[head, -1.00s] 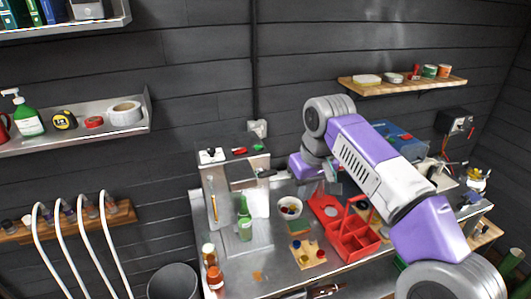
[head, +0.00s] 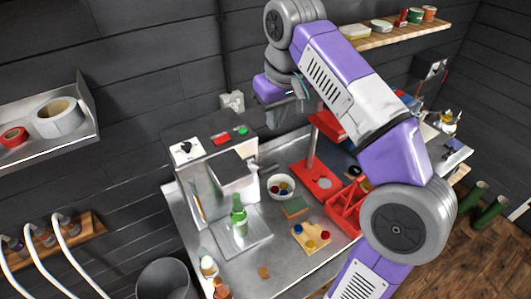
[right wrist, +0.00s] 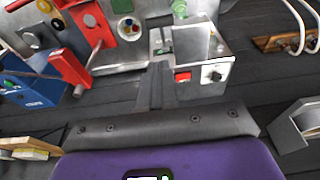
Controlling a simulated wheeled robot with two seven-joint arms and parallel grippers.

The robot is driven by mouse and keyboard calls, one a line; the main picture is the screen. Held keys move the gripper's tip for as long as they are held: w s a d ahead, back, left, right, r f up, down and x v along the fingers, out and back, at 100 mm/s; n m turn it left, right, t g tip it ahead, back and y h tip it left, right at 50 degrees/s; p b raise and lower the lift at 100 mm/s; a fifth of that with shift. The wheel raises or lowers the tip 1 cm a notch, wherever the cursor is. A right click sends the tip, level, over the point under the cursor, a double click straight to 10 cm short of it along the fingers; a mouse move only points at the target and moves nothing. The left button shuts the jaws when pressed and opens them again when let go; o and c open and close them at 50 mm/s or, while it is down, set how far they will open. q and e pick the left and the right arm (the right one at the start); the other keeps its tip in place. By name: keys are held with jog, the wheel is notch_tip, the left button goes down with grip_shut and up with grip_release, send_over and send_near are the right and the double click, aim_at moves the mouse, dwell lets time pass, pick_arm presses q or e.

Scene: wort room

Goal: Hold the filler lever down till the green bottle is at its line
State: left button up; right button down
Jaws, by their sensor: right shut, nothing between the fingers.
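The green bottle (head: 238,218) stands upright under the grey filler (head: 185,172), on its tray (head: 254,240). Its fill level and line are too small to make out. The filler has a red and a green button on top. A small lever-like rod (head: 267,169) sticks out at its right side. My right gripper (head: 301,90) is raised above and to the right of the filler, apart from it, partly hidden by its own wrist. In the right wrist view its dark fingers (right wrist: 155,85) are shut and empty, with the filler (right wrist: 205,72) beyond them. My left gripper is out of view.
A red capper stand (head: 318,182) and a red bottle carrier (head: 345,215) stand right of the filler. Small bottles stand at the front left.

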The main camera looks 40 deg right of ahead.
aim_at(269, 167)
jog(key=b+x, duration=0.1)
jog(key=x, duration=0.3)
jog(key=b+x, duration=0.1)
jog(key=x, duration=0.3)
jog(key=b+x, duration=0.1)
jog(key=x, duration=0.4)
jog(key=shift+s, duration=0.3)
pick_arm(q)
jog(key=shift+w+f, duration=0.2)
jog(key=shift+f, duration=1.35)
pick_arm(e)
jog(key=shift+s+f, duration=0.1)
jog(key=shift+f, duration=0.5)
